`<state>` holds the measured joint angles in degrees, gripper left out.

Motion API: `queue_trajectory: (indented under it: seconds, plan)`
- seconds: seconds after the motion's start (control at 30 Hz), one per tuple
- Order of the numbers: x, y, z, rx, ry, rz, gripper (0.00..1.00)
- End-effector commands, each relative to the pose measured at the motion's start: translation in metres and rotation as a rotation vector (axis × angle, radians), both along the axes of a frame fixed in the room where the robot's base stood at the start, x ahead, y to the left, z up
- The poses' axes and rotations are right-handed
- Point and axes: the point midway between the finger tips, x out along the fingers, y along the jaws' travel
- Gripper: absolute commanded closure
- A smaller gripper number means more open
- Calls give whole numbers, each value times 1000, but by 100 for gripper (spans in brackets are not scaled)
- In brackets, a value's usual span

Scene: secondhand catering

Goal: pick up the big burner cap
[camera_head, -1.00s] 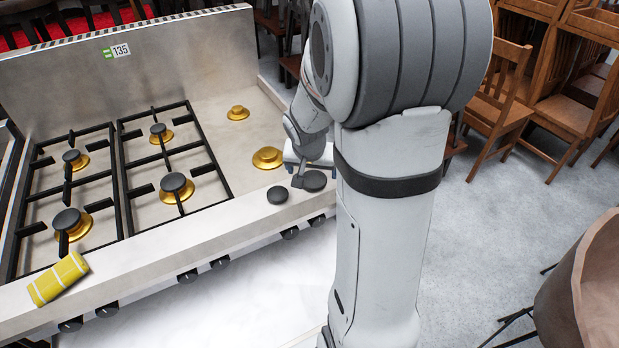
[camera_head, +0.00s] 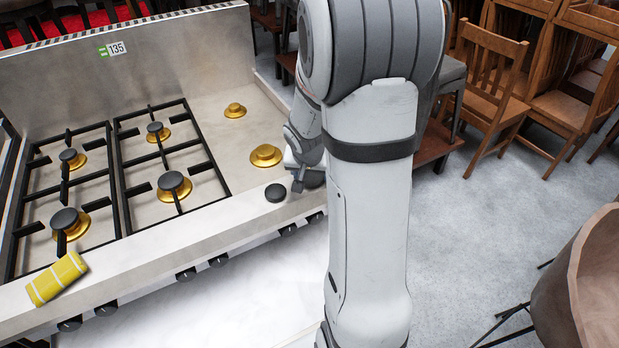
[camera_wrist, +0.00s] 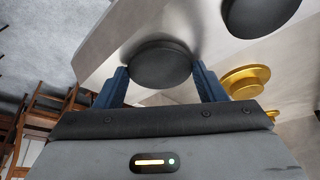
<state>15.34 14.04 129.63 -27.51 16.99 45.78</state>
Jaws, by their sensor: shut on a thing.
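Two round black burner caps lie near the front right corner of the steel stove top. The right one, which looks slightly bigger, is the big burner cap (camera_head: 315,180); my arm partly covers it in the head view. In the wrist view the big cap (camera_wrist: 160,64) sits between the two blue fingers of my gripper (camera_wrist: 163,84), which is shut on it. I cannot tell whether the cap is clear of the steel. The other burner cap (camera_head: 275,193) lies just left of it, apart, and shows at the upper right in the wrist view (camera_wrist: 260,12).
Bare brass burners (camera_head: 266,155) (camera_head: 235,110) stand behind the caps. Black grates (camera_head: 183,135) with capped burners fill the stove's left side. A yellow striped cloth (camera_head: 57,278) lies at the front left edge. Wooden chairs (camera_head: 492,95) are at the back right.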

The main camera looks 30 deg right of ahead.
Motion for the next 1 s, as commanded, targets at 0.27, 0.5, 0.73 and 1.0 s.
queue_trajectory:
  seconds: [0.27,0.5,0.73,1.0]
  plan:
    - [0,0,0,0,0,1,66]
    - [0,0,1,0,-1,1,68]
    - [1,0,30,-1,-7,0,68]
    - [1,1,81,-1,-6,1,68]
